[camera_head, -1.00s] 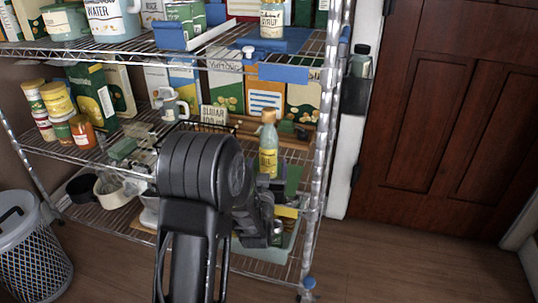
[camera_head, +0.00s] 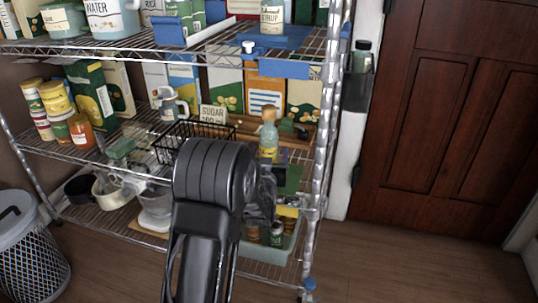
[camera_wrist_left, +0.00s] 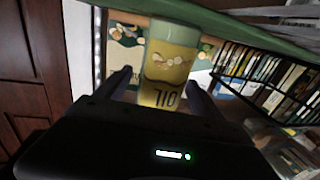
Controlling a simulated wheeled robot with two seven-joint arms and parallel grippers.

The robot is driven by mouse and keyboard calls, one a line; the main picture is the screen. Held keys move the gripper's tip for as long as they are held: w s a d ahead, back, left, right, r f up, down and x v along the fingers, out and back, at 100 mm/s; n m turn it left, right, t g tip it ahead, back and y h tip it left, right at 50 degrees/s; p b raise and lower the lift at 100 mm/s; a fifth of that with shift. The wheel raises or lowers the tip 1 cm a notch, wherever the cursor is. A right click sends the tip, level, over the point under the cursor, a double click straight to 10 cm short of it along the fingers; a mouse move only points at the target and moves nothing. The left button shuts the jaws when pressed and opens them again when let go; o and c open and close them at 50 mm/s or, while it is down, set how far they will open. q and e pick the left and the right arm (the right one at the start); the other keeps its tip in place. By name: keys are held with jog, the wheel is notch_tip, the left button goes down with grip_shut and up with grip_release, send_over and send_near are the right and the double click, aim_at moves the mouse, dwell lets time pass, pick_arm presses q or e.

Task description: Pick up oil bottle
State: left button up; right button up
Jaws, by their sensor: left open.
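The oil bottle (camera_head: 268,140) stands upright on the middle wire shelf in the head view, with a tan cap, pale green glass and a yellow label. My left arm reaches up to just below and in front of it, and the arm hides most of the gripper there. In the left wrist view the bottle (camera_wrist_left: 168,62) is close, its yellow "OIL" label turned over in the picture. My left gripper (camera_wrist_left: 158,80) is open, with one finger on each side of the bottle and visible gaps. My right gripper is not in view.
A black wire basket (camera_head: 192,138) with a sugar box stands left of the bottle. Cartons (camera_head: 265,95) stand behind it. The metal rack post (camera_head: 320,150) is close on the right. Jars (camera_head: 58,110) stand on the shelf's left. A bin with small jars (camera_head: 276,235) is below.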

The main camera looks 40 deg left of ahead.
pick_arm(q)
jog(key=shift+c, duration=0.4)
grip_shut()
dwell(0.8)
jog(key=shift+r, duration=0.1)
